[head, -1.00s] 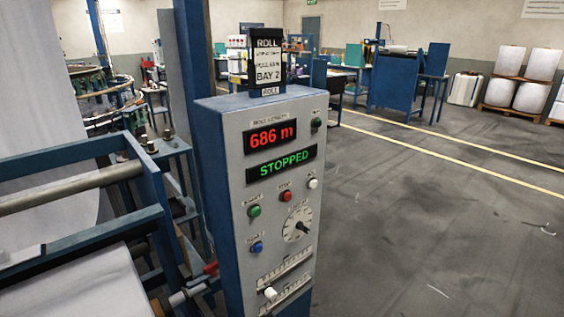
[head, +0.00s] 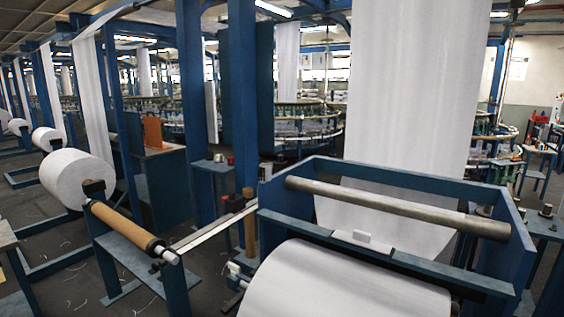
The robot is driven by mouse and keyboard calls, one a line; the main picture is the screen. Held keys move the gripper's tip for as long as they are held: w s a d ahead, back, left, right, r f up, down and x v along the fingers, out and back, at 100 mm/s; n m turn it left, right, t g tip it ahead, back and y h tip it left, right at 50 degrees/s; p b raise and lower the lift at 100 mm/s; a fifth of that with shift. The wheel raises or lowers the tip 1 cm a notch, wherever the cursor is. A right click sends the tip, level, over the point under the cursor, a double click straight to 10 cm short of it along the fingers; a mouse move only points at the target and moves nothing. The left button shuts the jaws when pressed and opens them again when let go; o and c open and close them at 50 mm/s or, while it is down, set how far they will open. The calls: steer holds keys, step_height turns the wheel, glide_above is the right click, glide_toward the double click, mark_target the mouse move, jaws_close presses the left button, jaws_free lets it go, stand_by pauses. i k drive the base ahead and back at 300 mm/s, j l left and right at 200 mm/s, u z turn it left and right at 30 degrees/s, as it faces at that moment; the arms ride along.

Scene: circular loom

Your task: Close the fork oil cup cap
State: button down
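I cannot make out the fork oil cup or its cap in the head view. Small dark round pieces (head: 546,210) stand on a blue stand at the right edge, and other small pieces (head: 218,158) sit on a blue stand left of centre. They are too small to tell what they are. My gripper is not in view.
A winding frame with a steel roller (head: 390,207) and a large white roll (head: 345,285) fills the near right. A brown core (head: 120,228) lies on a stand at the left, near a white roll (head: 78,182). Circular looms (head: 300,128) stand behind. Some dark floor (head: 75,280) shows at lower left.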

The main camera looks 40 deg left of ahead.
mark_target(280, 160)
steer(key=j+u, duration=0.15)
steer(key=j, duration=0.25)
steer(key=i+j+u, duration=0.1)
steer(key=j, duration=0.3)
steer(key=i+j+u, duration=0.15)
steer(key=j, duration=0.25)
steer(key=j+u, duration=0.15)
steer(key=j, duration=0.25)
steer(key=i+j+u, duration=0.1)
steer(key=j, duration=0.25)
steer(key=i, duration=0.05)
